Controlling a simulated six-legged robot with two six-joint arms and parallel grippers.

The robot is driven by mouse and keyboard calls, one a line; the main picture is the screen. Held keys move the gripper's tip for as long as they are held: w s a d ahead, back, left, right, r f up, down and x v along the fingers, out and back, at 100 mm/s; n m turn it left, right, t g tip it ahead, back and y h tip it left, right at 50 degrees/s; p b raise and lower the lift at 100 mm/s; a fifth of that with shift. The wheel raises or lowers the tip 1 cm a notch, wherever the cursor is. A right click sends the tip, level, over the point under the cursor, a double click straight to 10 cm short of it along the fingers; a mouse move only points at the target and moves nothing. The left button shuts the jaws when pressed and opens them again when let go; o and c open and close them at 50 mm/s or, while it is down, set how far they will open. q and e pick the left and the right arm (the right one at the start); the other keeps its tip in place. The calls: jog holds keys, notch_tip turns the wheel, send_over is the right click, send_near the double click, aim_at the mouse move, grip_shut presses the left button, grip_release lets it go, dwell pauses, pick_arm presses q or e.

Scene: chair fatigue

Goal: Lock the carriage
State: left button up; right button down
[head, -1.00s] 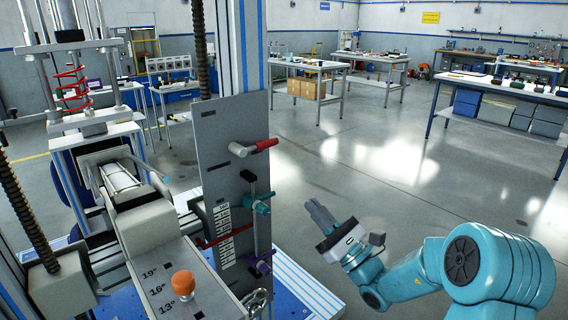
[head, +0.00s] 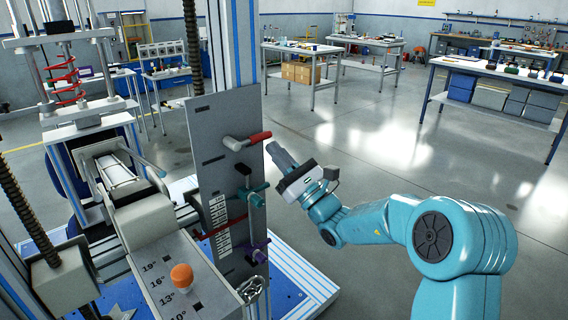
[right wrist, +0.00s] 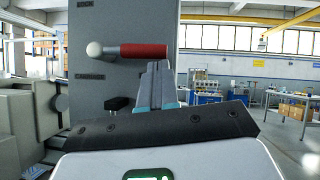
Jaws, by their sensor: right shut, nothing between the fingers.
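The grey carriage plate (head: 208,138) stands upright on the test machine. A lever with a red grip (head: 258,137) and a pale knob end sticks out from its upper part. My left gripper is not in view.
Below the red lever are a teal clamp handle (head: 250,193), a red pointer by a number scale (head: 220,225) and a purple knob (head: 257,250). An orange knob (head: 181,276) stands on the marked beam. Open floor (head: 370,180) lies to the right; workbenches (head: 500,75) stand behind.

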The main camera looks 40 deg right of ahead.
jog(key=shift+w, duration=0.2)
jog(key=shift+s+r, duration=0.1)
jog(key=shift+s, duration=0.05)
jog(key=shift+n, duration=0.3)
jog(key=shift+d+r+n+y, duration=0.2)
jog(key=shift+r+n+y, duration=0.2)
jog(key=shift+n+y, duration=0.3)
jog(key=a+r+n+g+y, duration=0.2)
jog(key=r+n+g, duration=0.3)
jog(key=n, duration=0.5)
jog(key=a+r+n+g+y+p, duration=0.1)
jog(key=a+r+n+g+y, duration=0.1)
jog(key=r+n+g, duration=0.3)
jog(key=shift+s+a+r+n, duration=0.15)
jog(key=shift+a+r+n, duration=0.6)
jog(key=shift+n, duration=1.65)
